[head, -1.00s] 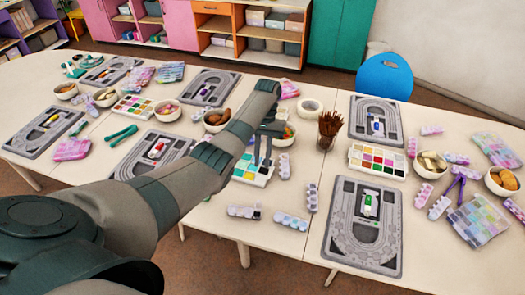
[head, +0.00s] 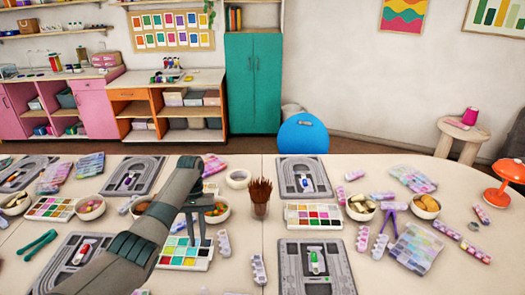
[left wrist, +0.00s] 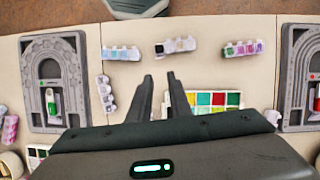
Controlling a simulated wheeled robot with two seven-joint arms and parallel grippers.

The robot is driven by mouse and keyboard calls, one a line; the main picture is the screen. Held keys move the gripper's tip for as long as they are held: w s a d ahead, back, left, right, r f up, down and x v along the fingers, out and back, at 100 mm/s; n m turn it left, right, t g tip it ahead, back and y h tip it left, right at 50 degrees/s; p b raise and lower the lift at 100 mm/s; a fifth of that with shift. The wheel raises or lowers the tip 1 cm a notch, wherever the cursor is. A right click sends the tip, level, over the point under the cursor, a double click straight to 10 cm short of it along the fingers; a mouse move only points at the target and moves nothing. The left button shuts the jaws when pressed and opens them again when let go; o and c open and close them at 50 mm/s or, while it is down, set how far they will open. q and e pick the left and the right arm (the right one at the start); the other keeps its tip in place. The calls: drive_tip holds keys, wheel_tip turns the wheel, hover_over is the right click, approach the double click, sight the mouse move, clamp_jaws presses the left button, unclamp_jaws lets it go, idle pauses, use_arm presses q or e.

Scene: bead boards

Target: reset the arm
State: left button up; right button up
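My left gripper (head: 195,243) hangs over the table, its two fingers pointing down in front of a paint palette (head: 172,262). In the left wrist view the fingers of my left gripper (left wrist: 162,78) stand apart with nothing between them. The palette (left wrist: 218,99) shows partly behind the right finger there. Grey bead boards lie around: one (head: 290,258) at the front middle with a green-and-white piece, one (head: 316,165) behind it, and one (head: 120,190) left of my arm. My right gripper is not in view.
A cup of brown sticks (head: 260,207), a tape roll (head: 238,179) and bowls such as this one (head: 361,208) crowd the table. Bead strips (head: 258,268) stand near the palette.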

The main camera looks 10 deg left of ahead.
use_arm(q)
drive_tip(key=s+d+f+m+t+y, duration=0.1)
drive_tip(key=s+d+f+m+t, duration=0.1)
drive_tip(key=s+d+f, duration=0.45)
drive_tip(key=s+d+f+m+t, duration=0.1)
drive_tip(key=s+d+f+m, duration=0.15)
drive_tip(key=s+f, duration=0.7)
drive_tip(key=s+d+r+t, duration=0.2)
drive_tip(key=s+r, duration=0.1)
drive_tip(key=s, duration=0.5)
drive_tip(key=s+d+r+m+t, duration=0.1)
drive_tip(key=s+r, duration=0.3)
drive_tip(key=s, duration=0.4)
drive_tip(key=s+d+r+t, duration=0.2)
drive_tip(key=s+r, duration=0.1)
drive_tip(key=s, duration=0.4)
wheel_tip(320, 180, down, 35)
drive_tip(key=s+g+b, duration=0.1)
drive_tip(key=g+b, duration=0.1)
drive_tip(key=b, duration=0.6)
drive_tip(key=s+a+f+b, duration=0.1)
drive_tip(key=s+f+b, duration=0.3)
drive_tip(key=s+f, duration=0.5)
drive_tip(key=s+a+f+g+b, duration=0.1)
drive_tip(key=s+a+f+b, duration=0.1)
drive_tip(key=s+f, duration=0.8)
wheel_tip(320, 180, down, 7)
drive_tip(key=shift+a+f+m+b, duration=0.2)
drive_tip(key=shift+m+b, duration=0.15)
drive_tip(key=shift+b, duration=0.5)
